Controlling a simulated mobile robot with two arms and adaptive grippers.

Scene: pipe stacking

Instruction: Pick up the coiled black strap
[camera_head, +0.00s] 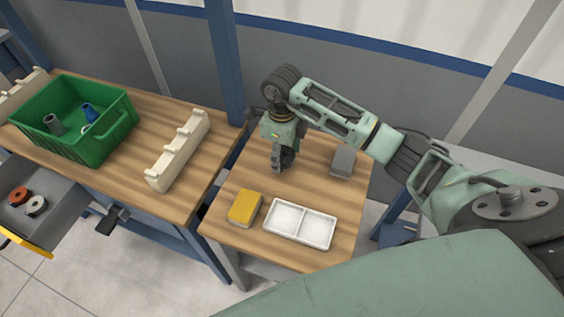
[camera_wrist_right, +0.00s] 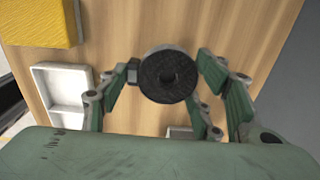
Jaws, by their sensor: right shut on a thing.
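In the head view my right gripper (camera_head: 284,165) points down over the small wooden table (camera_head: 232,235), shut on the strap, which is mostly hidden there by the dark fingers. I cannot tell whether the strap is touching the tabletop. My left gripper is not in view.
A yellow sponge-like block (camera_head: 244,207) and a white two-compartment tray (camera_head: 300,224) lie near the table's front. A grey block (camera_head: 343,161) is right of the gripper. The left bench holds a green bin (camera_head: 105,143) and a cream rack (camera_head: 178,150). An open drawer (camera_head: 62,215) holds two rolls.

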